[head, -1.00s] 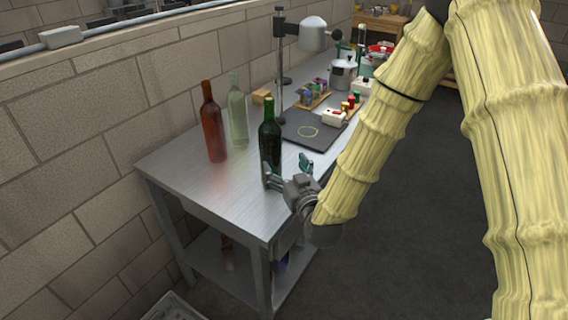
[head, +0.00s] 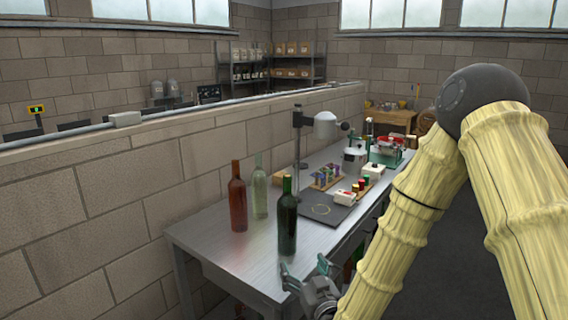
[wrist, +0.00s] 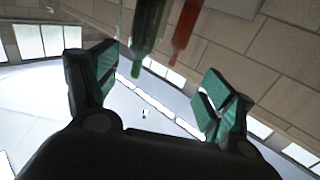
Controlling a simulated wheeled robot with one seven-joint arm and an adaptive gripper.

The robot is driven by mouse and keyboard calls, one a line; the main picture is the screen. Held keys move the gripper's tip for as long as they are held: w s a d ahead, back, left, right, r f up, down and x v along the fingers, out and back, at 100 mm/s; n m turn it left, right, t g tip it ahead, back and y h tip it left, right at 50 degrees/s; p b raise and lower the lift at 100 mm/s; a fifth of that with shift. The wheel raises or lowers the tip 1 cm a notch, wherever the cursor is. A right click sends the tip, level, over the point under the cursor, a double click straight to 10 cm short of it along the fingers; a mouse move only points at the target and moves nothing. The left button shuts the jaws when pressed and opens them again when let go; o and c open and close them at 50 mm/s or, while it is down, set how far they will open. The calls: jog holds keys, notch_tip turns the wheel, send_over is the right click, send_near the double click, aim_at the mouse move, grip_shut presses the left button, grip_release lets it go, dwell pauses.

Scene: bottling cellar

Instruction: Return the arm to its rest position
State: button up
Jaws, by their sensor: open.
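My gripper (head: 307,276) is low at the front edge of the steel table in the head view, in front of the dark green bottle (head: 287,220). The bottle stands upright on the table, clear of the fingers. In the wrist view my gripper (wrist: 150,92) has its teal-padded fingers wide apart with nothing between them. The green bottle (wrist: 147,35) and a red-brown bottle (wrist: 185,28) show beyond the fingers at the top.
The steel table (head: 235,258) runs along a block wall. A red-brown bottle (head: 238,200) and a clear bottle (head: 259,190) stand left of the green one. A dark mat (head: 325,212), a stand (head: 297,140) and small coloured items are farther back. Open floor lies to the right.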

jog(key=s+d+f+m+g+h, duration=0.1)
jog(key=s+d+f+g, duration=0.15)
jog(key=s+f, duration=0.45)
jog(key=s+d+f+g+h, duration=0.1)
jog(key=s+d+f+g, duration=0.15)
jog(key=f, duration=0.75)
jog(key=s+d+f+m+g+h, duration=0.1)
jog(key=s+d+f+g, duration=0.15)
jog(key=s+f, duration=0.45)
jog(key=s+d+f+g, duration=0.3)
jog(key=s+f, duration=0.1)
jog(key=s, duration=0.4)
jog(key=s+d+f+m+g+h, duration=0.1)
jog(key=s+d+f+g, duration=0.2)
jog(key=s+f, duration=0.2)
jog(key=s+d+f+m+g+h, duration=0.1)
jog(key=s+d+f+g, duration=0.2)
jog(key=s, duration=0.8)
notch_tip(320, 180, down, 2)
jog(key=shift+d+f, duration=0.2)
jog(key=shift+d, duration=0.3)
